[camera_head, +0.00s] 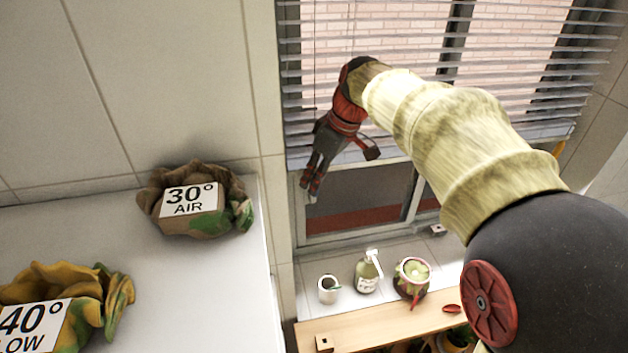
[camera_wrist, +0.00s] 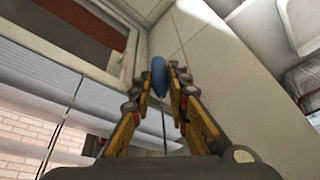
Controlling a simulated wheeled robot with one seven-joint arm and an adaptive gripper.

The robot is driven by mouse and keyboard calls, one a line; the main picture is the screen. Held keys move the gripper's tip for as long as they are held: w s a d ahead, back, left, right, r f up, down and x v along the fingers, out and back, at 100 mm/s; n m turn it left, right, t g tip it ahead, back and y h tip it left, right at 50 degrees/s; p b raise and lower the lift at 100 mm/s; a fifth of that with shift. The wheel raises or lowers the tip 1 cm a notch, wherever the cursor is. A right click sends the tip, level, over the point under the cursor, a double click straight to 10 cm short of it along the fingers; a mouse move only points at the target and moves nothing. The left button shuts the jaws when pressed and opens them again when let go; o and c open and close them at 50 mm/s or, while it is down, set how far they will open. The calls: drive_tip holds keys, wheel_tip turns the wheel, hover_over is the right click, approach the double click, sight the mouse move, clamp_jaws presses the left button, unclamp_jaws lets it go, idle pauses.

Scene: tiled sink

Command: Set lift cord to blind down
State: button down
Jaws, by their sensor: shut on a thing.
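The slatted blind (camera_head: 293,88) hangs over the upper part of the window, with bare glass (camera_head: 360,195) showing below it. My gripper (camera_head: 310,192) points downward at the window's left edge, in front of the blind's lower left part. In the wrist view, my gripper (camera_wrist: 160,82) is shut on a blue cord knob (camera_wrist: 159,68) between its fingertips. A thin lift cord (camera_wrist: 165,125) runs from the knob between the fingers. The knob and cord cannot be made out in the head view. The blind's slats (camera_wrist: 70,137) also show at lower left in the wrist view.
Two cloth bundles, one labelled 30° AIR (camera_head: 190,199) and one labelled 40° LOW (camera_head: 35,318), rest on a white surface (camera_head: 225,285) at left. A cup (camera_head: 328,290), a pump bottle (camera_head: 367,274) and a potted plant (camera_head: 412,275) stand below the window, behind a wooden board (camera_head: 375,325).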

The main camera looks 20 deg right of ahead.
sight(315, 174)
drive_tip(key=shift+t, duration=0.5)
drive_tip(key=shift+w+r, duration=0.15)
drive_tip(key=shift+r, duration=0.9)
drive_tip(key=shift+w+r, duration=0.15)
drive_tip(key=shift+r, duration=0.9)
drive_tip(key=c, duration=2.1)
unclamp_jaws()
drive_tip(key=shift+c, duration=0.2)
drive_tip(key=o, duration=0.4)
drive_tip(key=shift+s, duration=0.35)
drive_tip(key=shift+w+a+f, duration=0.15)
drive_tip(key=shift+f, duration=0.25)
drive_tip(key=shift+f, duration=0.1)
drive_tip(key=shift+v, duration=4.1)
drive_tip(key=shift+w, duration=0.1)
